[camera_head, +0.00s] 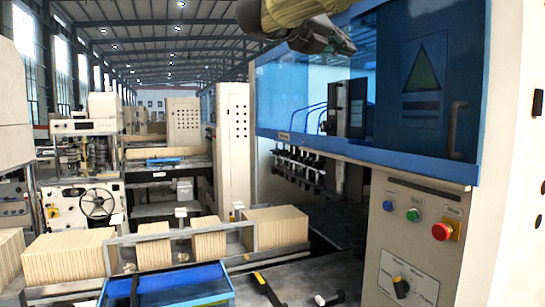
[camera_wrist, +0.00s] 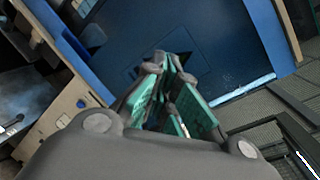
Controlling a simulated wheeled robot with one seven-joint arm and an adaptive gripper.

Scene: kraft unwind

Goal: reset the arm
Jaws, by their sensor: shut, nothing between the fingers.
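My gripper (camera_head: 340,45) is at the top of the head view, in front of the upper part of the machine's blue guard. In the wrist view its fingers (camera_wrist: 165,68) meet at the tips with green inner pads, and nothing is between them. The blue guard door (camera_wrist: 190,35) fills the background of the wrist view. In the head view part of my arm is cut off by the top edge.
The machine's blue guard (camera_head: 290,90) has a dark handle panel (camera_head: 425,85). Below are a green button (camera_head: 413,215) and a red stop button (camera_head: 441,231). Kraft stacks (camera_head: 277,227) stand in front, near a blue tray (camera_head: 170,286).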

